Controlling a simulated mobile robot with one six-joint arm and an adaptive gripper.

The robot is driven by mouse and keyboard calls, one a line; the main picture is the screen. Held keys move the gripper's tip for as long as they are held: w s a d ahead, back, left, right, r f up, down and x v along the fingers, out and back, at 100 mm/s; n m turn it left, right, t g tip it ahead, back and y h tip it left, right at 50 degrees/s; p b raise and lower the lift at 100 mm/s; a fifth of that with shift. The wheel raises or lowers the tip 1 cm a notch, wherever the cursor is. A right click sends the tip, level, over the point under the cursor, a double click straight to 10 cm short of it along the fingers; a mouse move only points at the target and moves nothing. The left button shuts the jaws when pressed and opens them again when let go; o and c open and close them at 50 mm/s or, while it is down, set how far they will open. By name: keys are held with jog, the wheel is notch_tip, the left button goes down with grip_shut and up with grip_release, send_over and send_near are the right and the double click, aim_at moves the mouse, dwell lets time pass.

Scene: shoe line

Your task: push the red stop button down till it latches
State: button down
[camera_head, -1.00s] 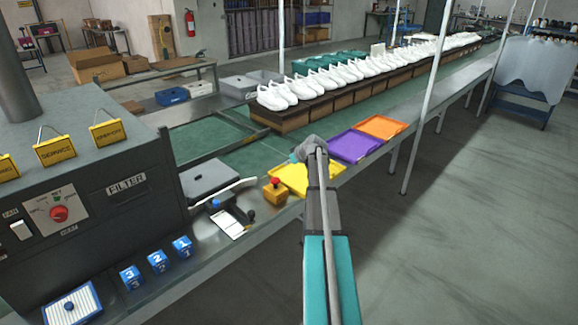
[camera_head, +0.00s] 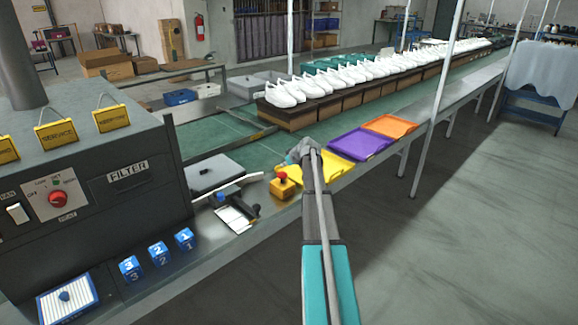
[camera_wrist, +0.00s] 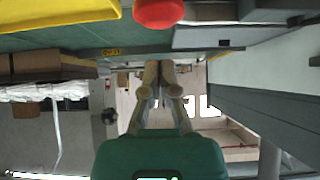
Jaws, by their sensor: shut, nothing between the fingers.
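The red stop button (camera_head: 282,177) is a round cap on a small yellow box (camera_head: 284,189) on the bench edge, just left of my arm's end in the head view. The button (camera_wrist: 158,12) also shows at the top edge of the wrist view, partly cut off. My gripper (camera_wrist: 161,72) is shut and empty, with its fingers together below the button in the wrist picture. I see a gap between the fingers and the button there. I cannot tell the button's height from these views.
A yellow tray (camera_head: 333,167), a purple tray (camera_head: 361,145) and an orange tray (camera_head: 389,125) lie along the bench to the right. A clipboard (camera_head: 236,217) and a black-handled tool lie left of the button. The grey FILTER machine (camera_head: 150,205) stands further left.

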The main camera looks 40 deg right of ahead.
aim_at(284, 175)
jog(key=shift+f+b, duration=1.15)
jog(key=shift+f, duration=0.3)
jog(key=shift+f, duration=0.1)
notch_tip(284, 175, down, 2)
jog(key=shift+f+b, duration=0.1)
jog(key=shift+b, duration=1.1)
jog(key=shift+s+a, duration=0.1)
jog(key=shift+s, duration=0.05)
jog(key=shift+a+r, duration=0.1)
jog(key=shift+r, duration=0.1)
notch_tip(284, 175, up, 4)
jog(key=p, duration=0.4)
jog(key=shift+r+p, duration=0.2)
jog(key=shift+p, duration=0.1)
jog(key=p+v, duration=0.6)
jog(key=v, duration=0.3)
jog(key=shift+s+d+r, duration=0.2)
jog(key=shift+s, duration=0.05)
